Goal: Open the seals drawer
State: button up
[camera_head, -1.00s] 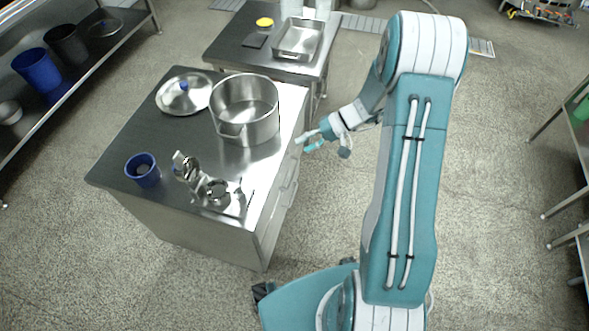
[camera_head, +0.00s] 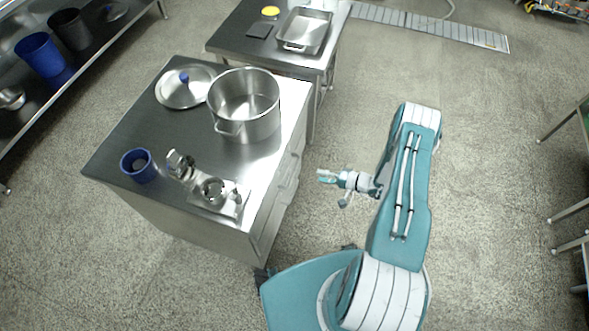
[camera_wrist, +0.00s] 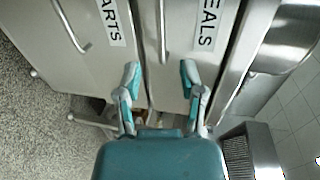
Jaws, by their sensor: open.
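The seals drawer front (camera_wrist: 178,62) is plain steel in the wrist view, with a label reading "EALS" (camera_wrist: 208,25), its first letter cut off. Its bar handle (camera_wrist: 163,35) runs up the picture, just above the gap between my fingers. My gripper (camera_wrist: 160,76) is open and empty, its two fingertips spread in front of the drawer front. The handle is not between the fingers. In the head view my gripper (camera_head: 322,176) is to the right of the steel cabinet (camera_head: 205,222), apart from its drawer side. The drawer looks shut.
Another drawer with an "ARTS" label (camera_wrist: 110,22) and its own handle (camera_wrist: 72,28) lies left of the seals drawer. A pot (camera_head: 245,108), lid (camera_head: 186,88) and blue cup (camera_head: 139,165) stand on the cabinet. Floor right of my arm is clear.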

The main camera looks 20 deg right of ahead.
aim_at(294, 171)
jog(key=x, duration=1)
jog(key=shift+w+a+f, duration=0.1)
jog(key=shift+w+a, duration=0.1)
jog(key=shift+a, duration=0.15)
grip_shut()
